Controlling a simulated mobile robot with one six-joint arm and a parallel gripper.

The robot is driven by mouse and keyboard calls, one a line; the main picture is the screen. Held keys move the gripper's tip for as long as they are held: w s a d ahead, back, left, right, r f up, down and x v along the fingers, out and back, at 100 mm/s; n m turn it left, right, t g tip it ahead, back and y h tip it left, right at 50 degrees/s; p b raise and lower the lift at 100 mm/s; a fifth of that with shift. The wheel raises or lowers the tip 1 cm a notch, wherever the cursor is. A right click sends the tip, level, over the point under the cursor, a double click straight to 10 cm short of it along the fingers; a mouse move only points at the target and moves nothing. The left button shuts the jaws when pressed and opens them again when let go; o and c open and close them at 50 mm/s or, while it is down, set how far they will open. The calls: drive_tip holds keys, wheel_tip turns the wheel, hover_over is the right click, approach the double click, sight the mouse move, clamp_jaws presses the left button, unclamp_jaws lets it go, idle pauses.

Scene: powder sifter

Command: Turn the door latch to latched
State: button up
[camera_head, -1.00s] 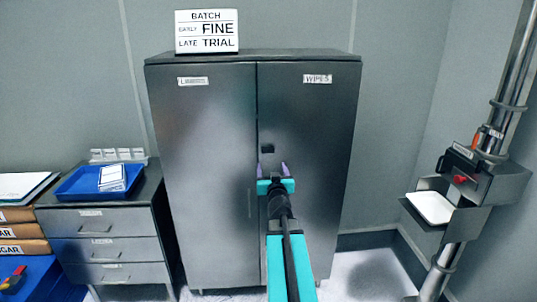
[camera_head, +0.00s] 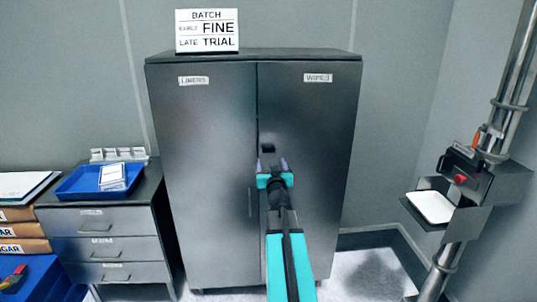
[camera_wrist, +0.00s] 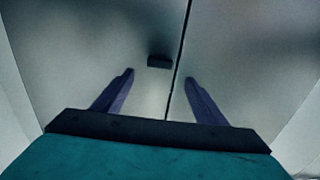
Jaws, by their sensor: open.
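A tall grey two-door cabinet (camera_head: 205,150) stands ahead, both doors shut. The door latch (camera_head: 268,148) is a small dark block on the right door, close to the seam between the doors. In the wrist view the latch (camera_wrist: 159,61) lies beyond the fingertips, left of the seam, its long side across the seam's direction. My gripper (camera_head: 271,163) is open and empty, its two purple fingers pointing at the cabinet just below the latch. In the wrist view the gripper (camera_wrist: 160,75) has its fingers apart on either side of the latch's line, not touching it.
A drawer unit (camera_head: 112,248) with a blue tray (camera_head: 68,184) stands left of the cabinet. A sign (camera_head: 207,31) stands on the cabinet top. A metal post with a device (camera_head: 475,180) is at the right. The floor right of the cabinet is clear.

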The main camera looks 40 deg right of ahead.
sight(269, 151)
drive_tip(key=shift+x, duration=5.2)
drive_tip(key=shift+c, duration=0.5)
